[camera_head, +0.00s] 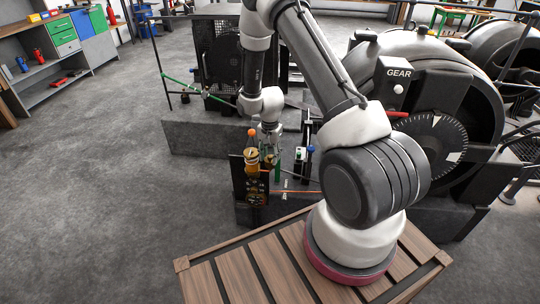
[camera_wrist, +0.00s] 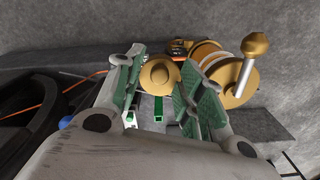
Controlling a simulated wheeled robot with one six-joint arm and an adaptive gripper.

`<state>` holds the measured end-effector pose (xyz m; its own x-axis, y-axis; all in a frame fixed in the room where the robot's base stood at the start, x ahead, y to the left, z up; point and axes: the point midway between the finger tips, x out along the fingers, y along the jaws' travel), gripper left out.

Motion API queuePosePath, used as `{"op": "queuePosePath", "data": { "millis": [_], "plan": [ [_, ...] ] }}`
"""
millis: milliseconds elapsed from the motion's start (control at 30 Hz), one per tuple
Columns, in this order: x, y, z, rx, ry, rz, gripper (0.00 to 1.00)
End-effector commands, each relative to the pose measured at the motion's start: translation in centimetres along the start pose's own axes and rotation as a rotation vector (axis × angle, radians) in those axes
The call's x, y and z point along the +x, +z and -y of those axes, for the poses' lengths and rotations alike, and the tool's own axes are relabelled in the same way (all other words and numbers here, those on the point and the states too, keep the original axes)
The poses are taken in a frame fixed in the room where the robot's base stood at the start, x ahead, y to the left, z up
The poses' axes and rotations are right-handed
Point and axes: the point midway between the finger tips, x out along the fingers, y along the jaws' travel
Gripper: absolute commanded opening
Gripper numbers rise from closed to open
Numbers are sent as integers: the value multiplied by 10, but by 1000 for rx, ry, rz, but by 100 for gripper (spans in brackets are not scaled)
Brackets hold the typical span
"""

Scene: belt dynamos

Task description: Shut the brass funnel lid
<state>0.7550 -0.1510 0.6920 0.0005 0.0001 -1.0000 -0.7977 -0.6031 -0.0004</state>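My gripper (camera_wrist: 161,72) is open in the wrist view, its two green-padded fingers apart. A round brass piece with a raised centre (camera_wrist: 159,76) shows in the gap between the fingertips; I cannot tell whether it touches them. To the right, outside the right finger, are brass discs (camera_wrist: 239,84) and a pale rod ending in a brass knob (camera_wrist: 256,44). I cannot tell for sure which brass piece is the funnel lid. In the head view my gripper (camera_head: 269,141) points down just right of the small brass fitting (camera_head: 252,159), which has an orange knob (camera_head: 252,133) above it.
The fitting stands on a dark panel (camera_head: 238,180) at the front of the machine's grey base. The large GEAR machine (camera_head: 440,90) stands to the right. A black mesh guard (camera_head: 215,50) is behind. A green rod (camera_head: 183,84) reaches left. The floor at left is clear.

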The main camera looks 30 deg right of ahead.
Motion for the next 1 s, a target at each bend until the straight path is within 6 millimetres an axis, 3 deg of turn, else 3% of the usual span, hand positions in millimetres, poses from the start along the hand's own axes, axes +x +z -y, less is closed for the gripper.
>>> {"op": "queuePosePath", "data": {
  "millis": [233,500,700,1000],
  "plan": [
    [-19,-1,1,0,-3,-2,38],
    [-79,-1,1,0,-3,-3,38],
    [-111,0,1,0,-2,-1,38],
    [-120,0,0,0,0,0,38]
  ]
}}
